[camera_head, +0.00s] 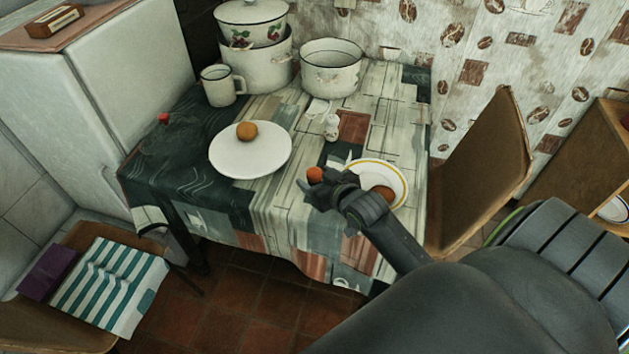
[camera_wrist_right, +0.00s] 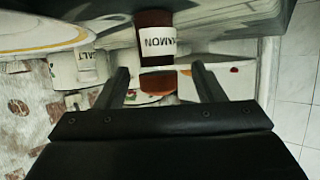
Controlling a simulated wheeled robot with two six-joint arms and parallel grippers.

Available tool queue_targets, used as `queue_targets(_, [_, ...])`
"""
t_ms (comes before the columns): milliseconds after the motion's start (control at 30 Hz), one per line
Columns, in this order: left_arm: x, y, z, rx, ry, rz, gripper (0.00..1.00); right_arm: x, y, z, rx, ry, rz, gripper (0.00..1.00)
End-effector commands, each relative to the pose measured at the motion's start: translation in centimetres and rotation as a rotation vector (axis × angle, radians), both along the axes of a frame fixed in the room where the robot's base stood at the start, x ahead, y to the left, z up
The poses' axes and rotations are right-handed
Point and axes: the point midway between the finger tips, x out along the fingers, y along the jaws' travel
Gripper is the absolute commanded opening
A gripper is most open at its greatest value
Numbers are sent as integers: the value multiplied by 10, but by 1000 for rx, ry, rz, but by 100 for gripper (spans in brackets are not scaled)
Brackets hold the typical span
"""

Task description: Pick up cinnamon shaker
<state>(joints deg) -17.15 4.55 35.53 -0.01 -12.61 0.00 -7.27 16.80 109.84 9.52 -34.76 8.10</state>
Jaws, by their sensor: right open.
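The cinnamon shaker (camera_wrist_right: 154,20) is a red-brown jar with a white label, part of whose name reads upside down in the right wrist view. Its orange-brown cap (camera_wrist_right: 158,82) shows in the gap between the fingers of my right gripper (camera_wrist_right: 160,72). The fingers are open, with clear space on both sides of the shaker. In the head view my right gripper (camera_head: 322,189) is over the table's front part, with the orange cap (camera_head: 315,174) at its fingertips. The gripper hides the shaker's body there. My left gripper is out of view.
A white salt shaker (camera_head: 332,128) stands behind the gripper. A yellow-rimmed plate (camera_head: 398,174) with a brown item is just right of it. A white plate (camera_head: 228,165), a mug (camera_head: 218,88) and enamel pots (camera_head: 331,77) stand farther back. A chair (camera_head: 487,170) is at the right.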

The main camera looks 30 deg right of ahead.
Motion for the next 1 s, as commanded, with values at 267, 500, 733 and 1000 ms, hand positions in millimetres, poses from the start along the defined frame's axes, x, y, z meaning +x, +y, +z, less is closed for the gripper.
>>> queue_targets(267, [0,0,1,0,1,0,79,29,-2,-12,0,0,0,62])
queue_targets(500, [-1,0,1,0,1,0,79,32,-2,-14,0,0,0,62])
queue_targets(733, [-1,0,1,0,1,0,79,31,-2,-14,0,0,0,40])
queue_targets(1000, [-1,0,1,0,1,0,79,32,-2,-13,0,-1,0,12])
